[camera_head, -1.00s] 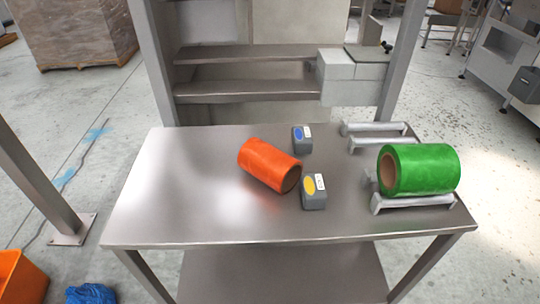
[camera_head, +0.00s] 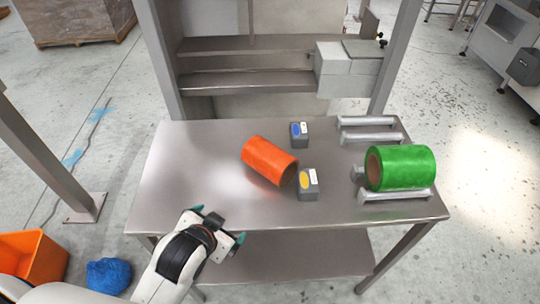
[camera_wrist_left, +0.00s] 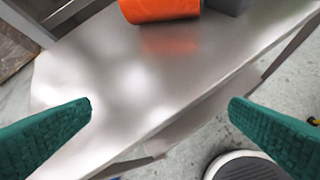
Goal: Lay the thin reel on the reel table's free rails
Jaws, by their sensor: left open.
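An orange reel (camera_head: 269,160) lies on its side on the steel reel table (camera_head: 190,180), left of two small grey blocks. It also shows at the top of the left wrist view (camera_wrist_left: 160,8). A thicker green reel (camera_head: 405,167) lies across the front rails (camera_head: 396,195) at the right end of the table. The back pair of rails (camera_head: 370,138) is empty. My left gripper (camera_head: 222,224) is over the table's front left edge, short of the orange reel. Its teal fingers (camera_wrist_left: 160,115) are wide apart with nothing between them. My right gripper is not in view.
A grey block with a yellow oval (camera_head: 308,185) stands close to the orange reel's right end. One with a blue oval (camera_head: 299,134) stands behind. A shelf frame (camera_head: 245,85) rises behind the table. The table's left part is clear.

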